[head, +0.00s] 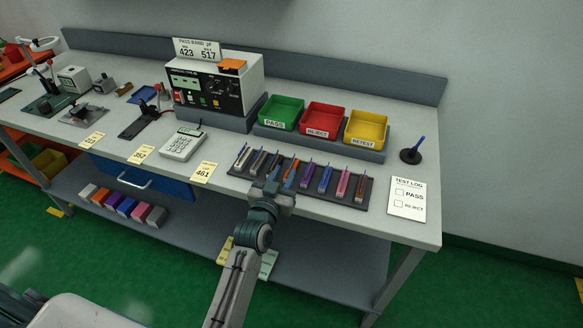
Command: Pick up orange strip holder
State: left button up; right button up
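A dark rack (238,171) on the front of the bench holds a row of several slim strip holders in different colours. The orange strip holder (290,174) stands near the middle of the row, partly covered by my gripper. My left gripper (278,184) is at the front edge of the rack, right at the orange holder and its neighbour on the left. The gripper's fingers overlap the holders in the picture, so I cannot tell whether they are open or shut on one. My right gripper is not in view.
Purple (307,177) and pink (343,185) holders stand close on the right. Behind are green (282,113), red (324,120) and yellow (366,128) bins and a test meter (215,88). A calculator (182,145) lies left; a test log card (408,199) lies right.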

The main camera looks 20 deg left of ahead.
aim_at(292, 160)
pick_arm(q)
jog(key=shift+w, duration=0.45)
jog(key=w+p, duration=0.1)
jog(key=w, duration=0.2)
jog(key=w+p, duration=0.1)
jog(key=shift+w+d+r+p, duration=0.25)
jog(key=shift+w+r+p, duration=0.05)
jog(key=shift+w, duration=0.05)
jog(key=shift+w+f, duration=0.15)
jog(key=shift+w, duration=0.2)
jog(key=shift+s, duration=0.1)
jog(key=shift+c, duration=0.2)
grip_shut()
